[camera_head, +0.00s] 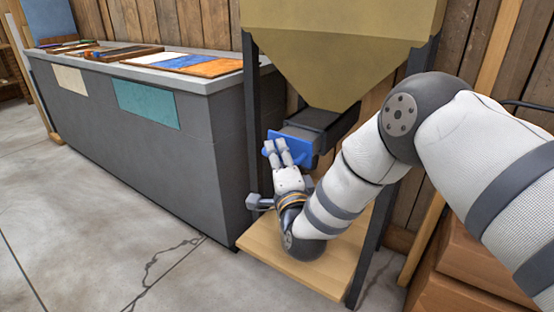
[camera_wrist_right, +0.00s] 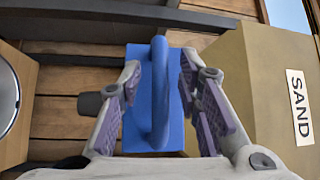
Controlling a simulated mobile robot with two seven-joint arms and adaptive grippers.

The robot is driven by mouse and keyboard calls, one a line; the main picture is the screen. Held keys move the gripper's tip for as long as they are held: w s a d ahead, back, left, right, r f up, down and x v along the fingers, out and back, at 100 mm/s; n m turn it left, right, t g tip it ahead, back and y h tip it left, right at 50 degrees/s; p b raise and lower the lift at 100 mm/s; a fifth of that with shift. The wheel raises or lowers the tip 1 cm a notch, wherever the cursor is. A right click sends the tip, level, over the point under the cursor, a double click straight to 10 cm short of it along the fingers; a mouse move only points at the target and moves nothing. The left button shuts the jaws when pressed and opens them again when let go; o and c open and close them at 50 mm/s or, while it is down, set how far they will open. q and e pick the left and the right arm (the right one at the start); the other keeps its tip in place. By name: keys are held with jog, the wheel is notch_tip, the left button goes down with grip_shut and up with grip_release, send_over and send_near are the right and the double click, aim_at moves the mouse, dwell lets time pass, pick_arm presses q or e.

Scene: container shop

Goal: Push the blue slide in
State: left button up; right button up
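The blue slide (camera_head: 300,141) sits at the dark outlet frame (camera_head: 325,124) under the tan hopper. Its blue front plate stands out from the frame, and a grey part shows between them. In the right wrist view, the blue plate (camera_wrist_right: 138,128) carries an upright blue handle (camera_wrist_right: 159,95). My right gripper (camera_head: 275,147) is at the front of the plate. Its fingers are apart on either side of the handle in the wrist view (camera_wrist_right: 161,80), with gaps seen beside the handle. My left gripper is not in view.
The tan hopper (camera_head: 340,60) stands on dark legs above a wooden base board (camera_head: 300,262). A grey counter (camera_head: 150,125) with trays is at the left. Brown boxes (camera_head: 465,275) stand at the lower right. The floor at the lower left is clear.

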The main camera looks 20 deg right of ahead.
grip_shut()
jog(key=w+d, duration=0.2)
jog(key=w+d+b, duration=0.1)
jog(key=w+d, duration=0.1)
jog(key=d, duration=0.1)
jog(key=shift+w+d+f+b, duration=0.1)
jog(key=shift+w+d+b, duration=0.1)
jog(key=shift+d+b, duration=0.15)
jog(key=shift+d+r, duration=0.1)
jog(key=shift+r, duration=0.1)
grip_release()
jog(key=shift+w+f, duration=0.1)
jog(key=s+a+f, duration=0.1)
jog(key=s, duration=1.1)
jog(key=shift+a+f, duration=0.15)
jog(key=shift+f, duration=0.1)
